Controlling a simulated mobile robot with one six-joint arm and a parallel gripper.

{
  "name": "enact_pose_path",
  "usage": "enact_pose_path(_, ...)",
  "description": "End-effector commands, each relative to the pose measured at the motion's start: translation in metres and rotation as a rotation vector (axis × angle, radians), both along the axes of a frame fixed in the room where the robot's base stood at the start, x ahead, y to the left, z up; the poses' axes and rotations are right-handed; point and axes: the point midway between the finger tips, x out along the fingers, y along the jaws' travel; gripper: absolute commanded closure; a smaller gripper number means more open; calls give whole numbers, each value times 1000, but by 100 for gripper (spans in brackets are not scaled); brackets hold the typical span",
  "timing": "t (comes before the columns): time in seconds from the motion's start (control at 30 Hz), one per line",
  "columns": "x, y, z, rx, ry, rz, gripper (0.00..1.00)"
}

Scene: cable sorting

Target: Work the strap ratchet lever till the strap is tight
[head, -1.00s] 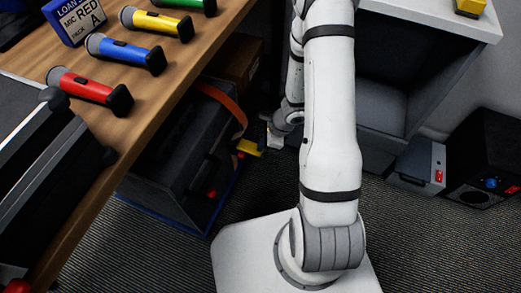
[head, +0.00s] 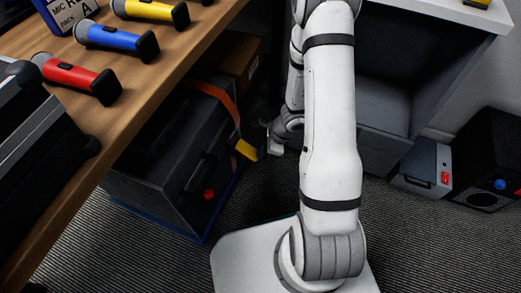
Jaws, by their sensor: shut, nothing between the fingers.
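A dark case (head: 150,160) stands on the floor under the wooden table. An orange strap (head: 220,97) runs over its top and down its right side. A yellow lever (head: 245,150) sticks out from the strap on that side, pointing right and slightly down. My gripper (head: 273,147) is small in the view, just right of the lever's tip, at about the same height in the picture. It is shut and empty, with a narrow gap seen between it and the lever. The ratchet body and the strap's lower run are hard to make out.
Red (head: 77,79), blue (head: 117,40) and yellow (head: 150,11) microphones lie on the table (head: 150,90) above the case. A brown box (head: 228,65) stands behind it. A grey box (head: 421,168) and a black speaker (head: 487,160) stand at right. Open carpet lies in front.

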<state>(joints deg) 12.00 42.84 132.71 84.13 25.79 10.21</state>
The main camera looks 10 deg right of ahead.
Motion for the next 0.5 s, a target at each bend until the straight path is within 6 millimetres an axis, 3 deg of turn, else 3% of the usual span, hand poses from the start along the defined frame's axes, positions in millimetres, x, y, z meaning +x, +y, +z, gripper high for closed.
enact_pose_path(0.3, -8, -28, 11, 0, 0, -3, 100)
enact_pose_path(0.5, -8, -29, 10, 1, 0, 1, 100)
